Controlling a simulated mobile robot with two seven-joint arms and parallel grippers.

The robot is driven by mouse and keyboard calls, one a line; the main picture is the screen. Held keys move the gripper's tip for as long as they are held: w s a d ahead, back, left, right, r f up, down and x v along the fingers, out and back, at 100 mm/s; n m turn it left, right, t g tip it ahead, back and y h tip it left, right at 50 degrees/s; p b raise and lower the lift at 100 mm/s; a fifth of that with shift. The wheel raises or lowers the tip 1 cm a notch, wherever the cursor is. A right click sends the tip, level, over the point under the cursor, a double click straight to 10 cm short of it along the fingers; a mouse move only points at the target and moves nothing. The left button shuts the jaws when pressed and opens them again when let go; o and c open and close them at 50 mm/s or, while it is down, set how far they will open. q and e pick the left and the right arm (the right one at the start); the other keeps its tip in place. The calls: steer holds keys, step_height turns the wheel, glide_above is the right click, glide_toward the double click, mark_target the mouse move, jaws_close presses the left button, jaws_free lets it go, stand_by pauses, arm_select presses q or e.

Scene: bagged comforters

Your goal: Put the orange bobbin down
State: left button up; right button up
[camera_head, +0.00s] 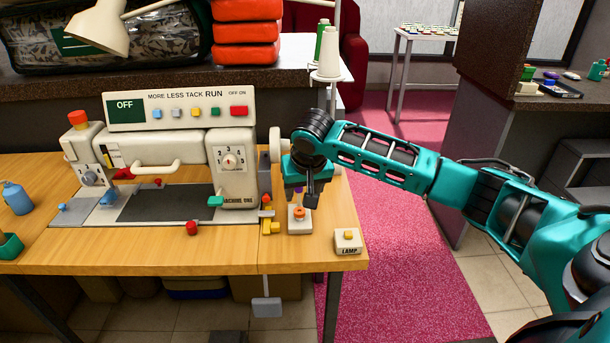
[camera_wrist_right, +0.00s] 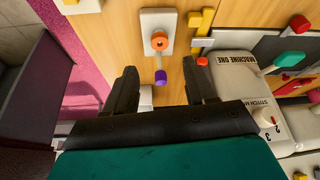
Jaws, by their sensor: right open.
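The orange bobbin (camera_head: 299,213) sits low on a small white block (camera_head: 299,226) at the right end of the wooden table. In the right wrist view the bobbin (camera_wrist_right: 159,41) is a small orange ring on the white block (camera_wrist_right: 158,22). A thin upright pin with a purple tip (camera_wrist_right: 160,77) rises from it; the bobbin appears to be around this pin. My right gripper (camera_head: 306,198) is just above the block. In the right wrist view its two fingers (camera_wrist_right: 163,88) are apart with nothing gripped between them. The purple tip shows between the fingers. My left gripper is not in view.
A sewing machine (camera_head: 236,160) stands left of the block. Yellow and red parts (camera_head: 268,224) lie close beside the block. A white lamp switch box (camera_head: 347,241) is at the table's front right corner. A white cone spool (camera_head: 328,60) stands behind. Open pink floor lies right.

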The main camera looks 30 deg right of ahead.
steer(key=d+v, duration=0.1)
steer(key=v, duration=0.4)
steer(key=s+a+f+n+t+y, duration=0.2)
steer(key=s+a+f+n+y, duration=0.1)
steer(key=a+f, duration=0.5)
steer(key=s+a+f+n+t+y, duration=0.1)
steer(key=s+a+f+n+y, duration=0.15)
steer(key=a+f, duration=0.55)
steer(key=s+f+t+h, duration=0.1)
steer(key=s+f, duration=0.2)
steer(key=s, duration=0.4)
steer(key=s+f+n+t+h, duration=0.1)
steer(key=s+f+t, duration=0.1)
steer(key=s, duration=0.6)
steer(key=shift+f+t, duration=0.3)
steer(key=shift+f, duration=0.1)
steer(key=shift+a, duration=0.1)
